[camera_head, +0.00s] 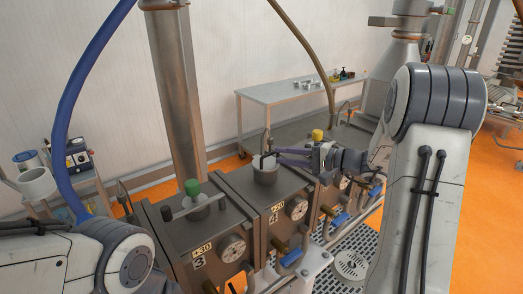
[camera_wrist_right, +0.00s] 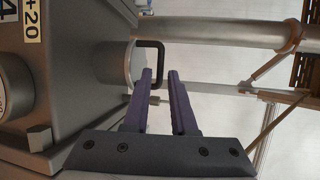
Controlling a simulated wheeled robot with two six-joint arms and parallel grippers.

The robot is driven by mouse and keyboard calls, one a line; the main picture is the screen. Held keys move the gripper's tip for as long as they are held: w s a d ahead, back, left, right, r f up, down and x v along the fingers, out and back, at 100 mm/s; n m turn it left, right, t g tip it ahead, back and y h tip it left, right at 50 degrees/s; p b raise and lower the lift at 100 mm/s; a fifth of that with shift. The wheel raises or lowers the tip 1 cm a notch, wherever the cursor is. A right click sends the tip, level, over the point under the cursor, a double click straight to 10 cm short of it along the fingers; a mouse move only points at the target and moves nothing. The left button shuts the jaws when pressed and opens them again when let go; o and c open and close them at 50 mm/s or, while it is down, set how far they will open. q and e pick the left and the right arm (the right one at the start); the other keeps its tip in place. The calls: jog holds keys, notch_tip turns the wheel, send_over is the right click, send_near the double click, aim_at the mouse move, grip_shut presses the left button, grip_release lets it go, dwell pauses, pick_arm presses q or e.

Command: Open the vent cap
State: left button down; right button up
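The vent cap (camera_head: 265,168) is a grey round cap on top of the metal box marked 4 and +20. In the right wrist view the cap (camera_wrist_right: 114,66) shows with a black loop handle (camera_wrist_right: 158,62) on its face. My right gripper (camera_head: 278,157) has purple fingers that reach in from the right beside the cap. In the right wrist view its fingers (camera_wrist_right: 160,72) are apart with nothing between them, and the handle is just beyond the tips. Whether a finger touches the handle cannot be told. My left gripper is out of view.
A box marked 3 (camera_head: 205,242) with a green-topped fitting (camera_head: 192,187) stands to the left. A yellow-topped fitting (camera_head: 317,135) is behind my right gripper. A thick vertical pipe (camera_head: 176,90) rises at the back. Gauges and blue-handled valves (camera_head: 291,257) line the front.

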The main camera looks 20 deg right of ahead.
aim_at(272, 154)
jog(key=p+x, duration=0.2)
jog(key=x, duration=0.4)
jog(key=shift+a+r, duration=0.1)
jog(key=shift+a, duration=0.05)
jog(key=shift+p+x, duration=0.45)
jog(key=shift+x, duration=0.3)
grip_shut()
dwell(0.5)
